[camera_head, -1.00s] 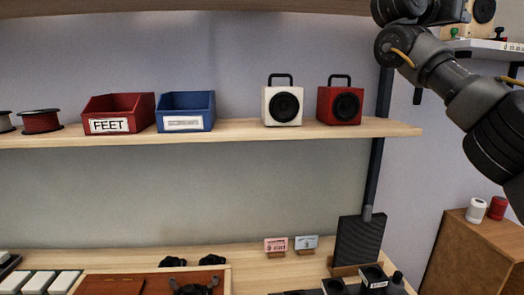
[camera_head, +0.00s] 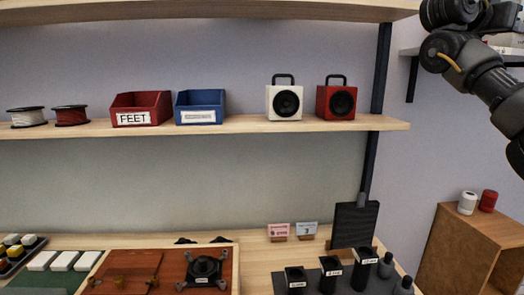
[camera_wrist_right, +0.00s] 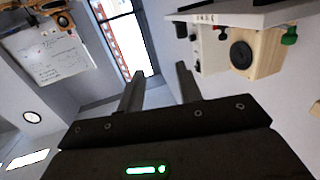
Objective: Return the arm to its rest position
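My right arm comes in at the upper right of the head view; its gripper lies outside that view. In the right wrist view my right gripper (camera_wrist_right: 160,88) has its two fingers apart with nothing between them. That view is tilted and shows a wooden speaker (camera_wrist_right: 243,53) beside the fingers on the right, apart from them. My left arm and gripper are not in view. On the shelf (camera_head: 240,126) in the head view stand a white speaker (camera_head: 285,101) and a red speaker (camera_head: 336,102), both upright and untouched.
A red bin marked FEET (camera_head: 140,109), a blue bin (camera_head: 200,107) and two spools share the shelf. Below, the bench holds a brown tray (camera_head: 125,262) and a black stand with cups (camera_head: 330,276). A wooden cabinet (camera_head: 470,245) with two small cans stands at the right.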

